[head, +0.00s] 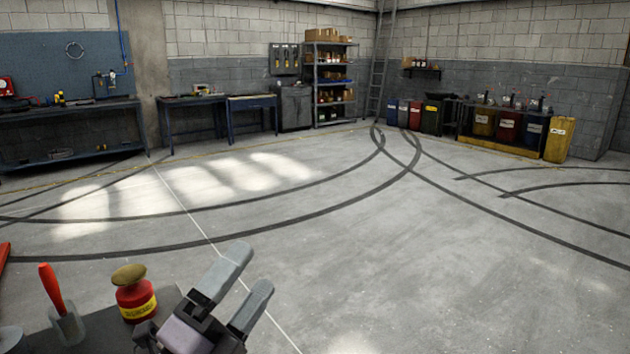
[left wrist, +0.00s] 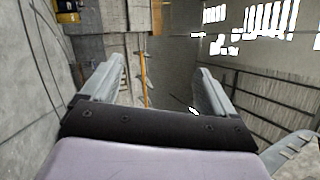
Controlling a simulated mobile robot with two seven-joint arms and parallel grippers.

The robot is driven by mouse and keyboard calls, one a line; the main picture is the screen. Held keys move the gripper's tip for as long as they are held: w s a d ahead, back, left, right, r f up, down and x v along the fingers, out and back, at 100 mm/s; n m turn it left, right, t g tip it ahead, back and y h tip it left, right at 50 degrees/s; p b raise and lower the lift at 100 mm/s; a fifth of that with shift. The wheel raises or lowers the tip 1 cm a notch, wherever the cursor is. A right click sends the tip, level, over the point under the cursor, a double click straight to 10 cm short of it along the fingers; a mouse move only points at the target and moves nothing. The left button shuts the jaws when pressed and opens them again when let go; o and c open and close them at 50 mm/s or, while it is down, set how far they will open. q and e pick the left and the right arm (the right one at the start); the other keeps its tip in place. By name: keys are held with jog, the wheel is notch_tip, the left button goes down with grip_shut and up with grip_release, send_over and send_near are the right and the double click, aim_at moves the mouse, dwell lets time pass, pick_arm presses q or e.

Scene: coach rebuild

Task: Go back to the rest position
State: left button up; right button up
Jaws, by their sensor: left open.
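My left gripper (head: 245,288) is at the bottom of the head view, with its two grey fingers apart and nothing between them. It points up and away over the open floor. In the left wrist view the same gripper (left wrist: 160,85) shows its fingers wide apart, with only distant walls and floor behind them. My right gripper is in neither view.
At bottom left, a dark surface (head: 100,332) bears a red can with a yellow band (head: 135,298) and a red-handled tool (head: 55,295), close beside my left gripper. Workbenches (head: 70,112), shelves (head: 332,85) and bins (head: 482,124) line the far walls. The concrete floor (head: 400,250) between is clear.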

pick_arm(q)
jog(key=s+a+f+n+g+y, duration=0.25)
jog(key=a+f+n+y, duration=0.35)
jog(key=f+n, duration=0.3)
jog(key=s+a+f+n+g+y, duration=0.2)
jog(key=a+f+n+g+y, duration=0.1)
jog(key=a+f+n+y, duration=0.5)
jog(key=s+f+n+g+h, duration=0.1)
jog(key=s+f+n+g, duration=0.2)
jog(key=s+f+g, duration=0.45)
jog(key=s+f+n+g+h, duration=0.1)
jog(key=s+f+n+g, duration=0.3)
jog(key=s, duration=0.6)
jog(key=w+d+f+t+h+p, duration=0.1)
jog(key=w+d+f+t, duration=0.1)
jog(key=w+f+t, duration=0.4)
notch_tip(320, 180, down, 3)
jog(key=shift+w+f+m+t+h, duration=0.2)
jog(key=shift+m+t+h, duration=0.15)
jog(key=shift+t, duration=0.75)
